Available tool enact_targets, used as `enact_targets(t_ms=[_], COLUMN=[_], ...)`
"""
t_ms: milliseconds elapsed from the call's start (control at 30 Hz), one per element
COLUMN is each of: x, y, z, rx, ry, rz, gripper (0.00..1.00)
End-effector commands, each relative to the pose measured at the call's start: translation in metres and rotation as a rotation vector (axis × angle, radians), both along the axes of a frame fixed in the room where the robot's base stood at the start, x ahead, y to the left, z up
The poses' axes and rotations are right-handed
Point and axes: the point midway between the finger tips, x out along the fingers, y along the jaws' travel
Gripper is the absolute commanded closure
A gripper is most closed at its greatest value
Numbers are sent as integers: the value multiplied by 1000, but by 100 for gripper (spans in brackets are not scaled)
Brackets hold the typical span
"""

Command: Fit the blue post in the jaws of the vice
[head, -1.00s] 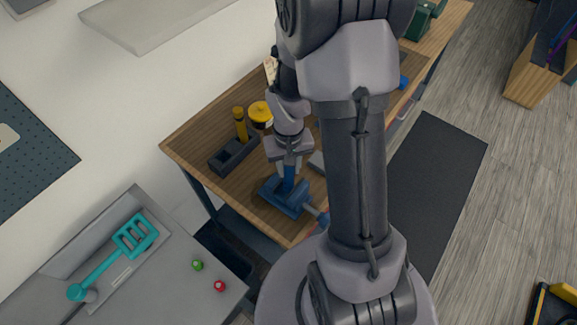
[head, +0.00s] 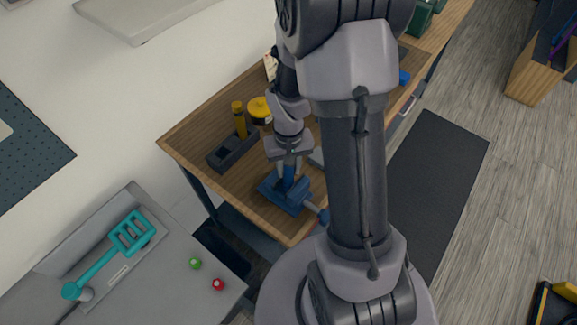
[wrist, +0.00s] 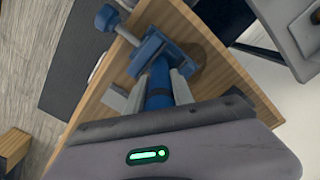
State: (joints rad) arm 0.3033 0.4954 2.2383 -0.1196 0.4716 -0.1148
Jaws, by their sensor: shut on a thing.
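My gripper (head: 288,172) points down over the vice, with its two fingers on either side of the blue post (head: 289,183). It is shut on the post, which also shows between the fingers in the wrist view (wrist: 159,88). The blue vice (head: 283,200) sits at the near corner of the wooden bench, its screw handle sticking out past the edge. In the wrist view the vice (wrist: 148,50) lies just beyond the post's far end. The post's lower end is at the vice jaws; how deep it sits between them I cannot tell.
A dark grey block (head: 233,151) with a yellow-topped post (head: 239,120) stands left of the gripper on the bench (head: 205,122). A yellow-lidded jar (head: 260,110) is behind.

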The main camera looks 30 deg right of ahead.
Motion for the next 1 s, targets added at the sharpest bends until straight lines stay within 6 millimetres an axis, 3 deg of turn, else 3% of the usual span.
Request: enact_targets(t_ms=[167, 200, 300, 667, 767, 1000], x=[0, 0, 0, 0, 1, 1], y=[0, 0, 0, 0, 0, 0], z=[1, 1, 1, 6, 24, 94], rx=[0, 0, 0, 0, -1, -2], ry=[-1, -1, -1, -1, -3, -6], rz=[0, 0, 0, 0, 0, -1], gripper=[100, 65, 46, 46, 46, 46])
